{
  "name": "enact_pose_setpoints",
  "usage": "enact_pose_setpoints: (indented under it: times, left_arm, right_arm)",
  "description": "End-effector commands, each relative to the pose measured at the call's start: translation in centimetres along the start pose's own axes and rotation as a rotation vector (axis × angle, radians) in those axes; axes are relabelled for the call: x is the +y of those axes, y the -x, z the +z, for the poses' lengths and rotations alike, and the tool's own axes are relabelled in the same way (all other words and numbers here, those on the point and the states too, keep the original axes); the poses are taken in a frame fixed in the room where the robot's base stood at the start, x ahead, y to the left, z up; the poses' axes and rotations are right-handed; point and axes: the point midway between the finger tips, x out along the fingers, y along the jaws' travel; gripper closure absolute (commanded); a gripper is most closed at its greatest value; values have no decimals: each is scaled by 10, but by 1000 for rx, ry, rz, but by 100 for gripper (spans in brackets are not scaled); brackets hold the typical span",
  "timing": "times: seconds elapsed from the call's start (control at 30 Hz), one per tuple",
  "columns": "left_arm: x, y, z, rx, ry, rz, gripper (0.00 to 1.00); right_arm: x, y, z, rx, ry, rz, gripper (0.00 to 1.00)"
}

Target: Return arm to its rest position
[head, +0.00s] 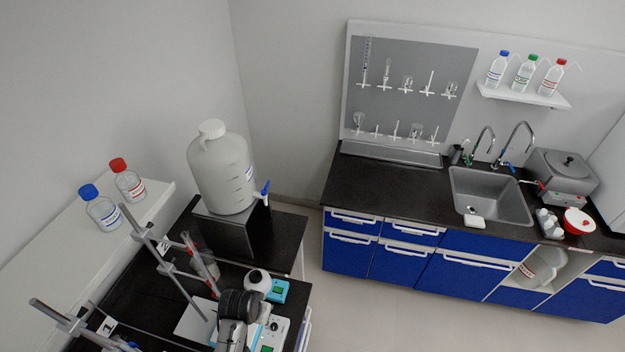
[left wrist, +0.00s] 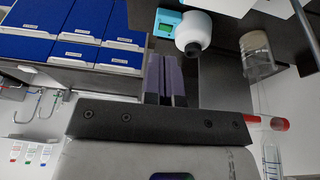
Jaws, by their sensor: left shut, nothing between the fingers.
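My left gripper (left wrist: 165,78) shows in the left wrist view with its two dark fingers pressed together and nothing between them. In the head view, a dark rounded part of my left arm is at the bottom, over the black bench, and the fingertips cannot be made out. A white round vessel with a dark opening (left wrist: 193,33) is just beyond the fingers, apart from them, beside a teal device (left wrist: 166,22). The vessel (head: 258,281) and the teal device (head: 278,291) also show in the head view, right beside my arm. My right gripper is not in view.
Metal stands (head: 165,262) with clamped glassware rise left of my arm. A large white carboy (head: 222,170) stands behind on a black block. A shelf (head: 95,245) holds two capped bottles. The sink counter (head: 400,187) is at the right, with open floor between.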

Motion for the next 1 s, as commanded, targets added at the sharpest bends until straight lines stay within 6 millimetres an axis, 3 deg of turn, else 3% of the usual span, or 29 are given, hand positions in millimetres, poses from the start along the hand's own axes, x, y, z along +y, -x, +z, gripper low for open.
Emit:
enact_pose_setpoints:
  times: [0.03,0.1,0.23,0.37,0.5,0.63,0.8,1.0]
  left_arm:
    - [-5,26,-12,59,26,-16,100]
    - [-10,58,-17,127,63,-35,100]
    - [-16,113,-1,234,112,-64,100]
    - [-16,158,40,309,113,-92,100]
    - [-10,192,104,341,89,-114,100]
    - [-3,194,161,280,72,-114,100]
    - [4,173,226,126,61,-104,100]
    - [10,164,269,29,60,-90,100]
  right_arm:
    - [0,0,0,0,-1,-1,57]
    - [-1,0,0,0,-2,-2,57]
    - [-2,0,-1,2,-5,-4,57]
    - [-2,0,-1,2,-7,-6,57]
    - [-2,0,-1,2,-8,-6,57]
    - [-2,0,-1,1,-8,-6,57]
    - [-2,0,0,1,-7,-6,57]
    - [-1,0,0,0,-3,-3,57]
